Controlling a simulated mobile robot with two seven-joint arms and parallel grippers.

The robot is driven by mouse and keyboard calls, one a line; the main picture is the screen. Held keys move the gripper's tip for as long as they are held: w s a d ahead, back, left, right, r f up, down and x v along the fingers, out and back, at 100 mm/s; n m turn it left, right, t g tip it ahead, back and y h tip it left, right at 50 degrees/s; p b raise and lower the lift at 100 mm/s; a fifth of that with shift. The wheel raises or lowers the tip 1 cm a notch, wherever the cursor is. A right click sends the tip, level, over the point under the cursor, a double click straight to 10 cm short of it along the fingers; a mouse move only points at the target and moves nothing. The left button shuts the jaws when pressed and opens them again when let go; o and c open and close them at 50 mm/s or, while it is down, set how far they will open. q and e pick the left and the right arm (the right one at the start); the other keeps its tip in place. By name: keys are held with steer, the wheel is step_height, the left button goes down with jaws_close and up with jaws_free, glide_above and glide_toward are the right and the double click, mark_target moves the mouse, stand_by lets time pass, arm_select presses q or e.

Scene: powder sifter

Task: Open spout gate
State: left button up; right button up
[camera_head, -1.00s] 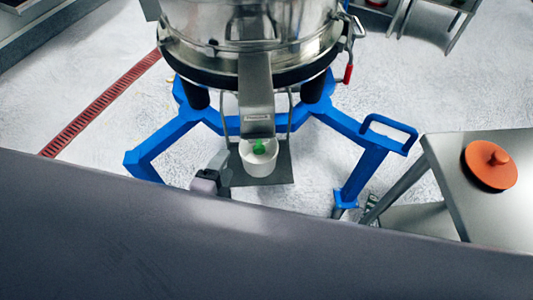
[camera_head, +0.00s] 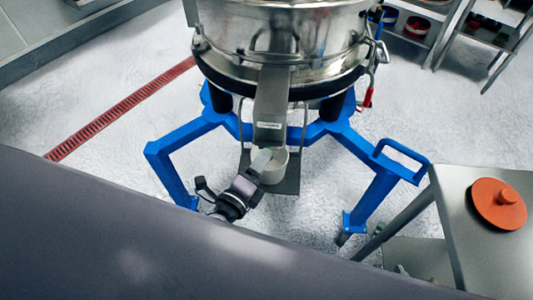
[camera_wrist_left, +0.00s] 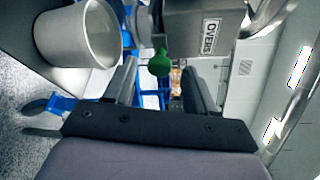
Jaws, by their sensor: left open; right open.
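The metal spout (camera_head: 270,105) slopes down from the front of the sifter, and its "OVERS" label is readable in the left wrist view (camera_wrist_left: 212,38). A green knob (camera_wrist_left: 160,63) shows below the spout in that view; in the head view my gripper hides it. My right gripper is not in view.
The white bucket (camera_head: 274,175) stands under the spout on a dark plate (camera_head: 287,187). The sifter's blue frame legs (camera_head: 172,172) spread on both sides. A steel table (camera_head: 458,215) with an orange lid (camera_head: 497,203) is at the right.

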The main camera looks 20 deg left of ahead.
arm_select(q)
steer(key=shift+w+d+f, duration=0.1)
steer(key=shift+w+d, duration=0.05)
steer(key=shift+w, duration=0.75)
steer(key=shift+w+d+f, duration=0.1)
steer(key=shift+w+d, duration=0.05)
steer(key=shift+w, duration=0.75)
jaws_close()
